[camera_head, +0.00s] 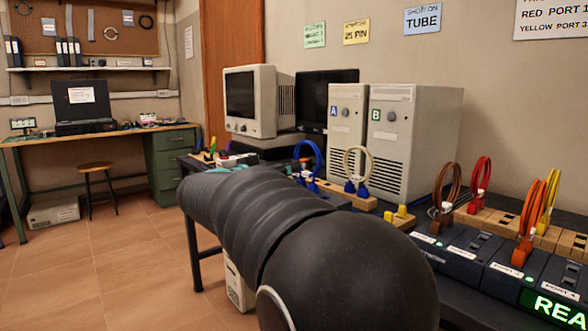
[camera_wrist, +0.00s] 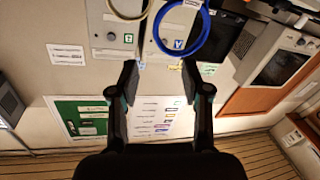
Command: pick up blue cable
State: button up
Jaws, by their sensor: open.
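The blue cable (camera_head: 311,142) is an upright loop in the head view. It stands at the rear of the table, left of a cream cable loop (camera_head: 357,148). In the wrist view, which looks upside down, the blue cable (camera_wrist: 207,22) is a large ring at the top, in front of the tower with the A label. My gripper (camera_wrist: 160,76) is open and empty, its two fingers apart. In that picture the blue ring lies above the fingertips, and neither finger touches it. The head view hides my gripper behind my dark arm.
Computer towers A (camera_head: 345,130) and B (camera_head: 410,135) stand behind the cables, with an old monitor (camera_head: 252,100) to the left. Brown (camera_head: 440,185), red (camera_head: 481,172) and orange (camera_head: 530,210) cable loops stand at the right. Open floor (camera_head: 110,255) lies at the left.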

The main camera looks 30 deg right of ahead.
aim_at(316, 156)
jog(key=shift+r+x, duration=0.1)
jog(key=shift+x, duration=3.3)
jog(key=shift+r+x, duration=0.15)
jog(key=shift+x, duration=3.3)
jog(key=shift+s, duration=0.1)
grip_shut()
